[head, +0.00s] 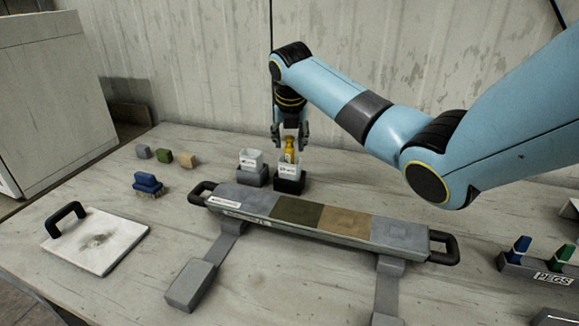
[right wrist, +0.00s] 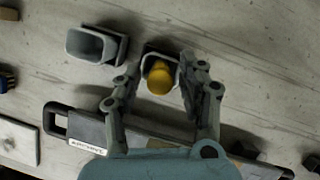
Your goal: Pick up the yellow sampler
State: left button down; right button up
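The yellow sampler (head: 289,146) stands upright in a white cup set in a black holder (head: 289,186) behind the long tray. It also shows in the right wrist view (right wrist: 160,80), its round yellow top facing the camera. My right gripper (head: 290,135) points down over it. In the right wrist view my right gripper (right wrist: 160,72) has its fingers spread, one on each side of the sampler, with gaps visible between. The sampler's lower part is hidden inside the cup. My left gripper is not in view.
A second white cup in a grey holder (head: 251,174) stands close to the left. The long core tray (head: 225,201) with dark handles lies in front. A blue brush (head: 148,183), small blocks (head: 188,160), a white board (head: 112,248) and a pegs rack (head: 520,266) stand farther off.

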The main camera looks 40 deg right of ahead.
grip_shut()
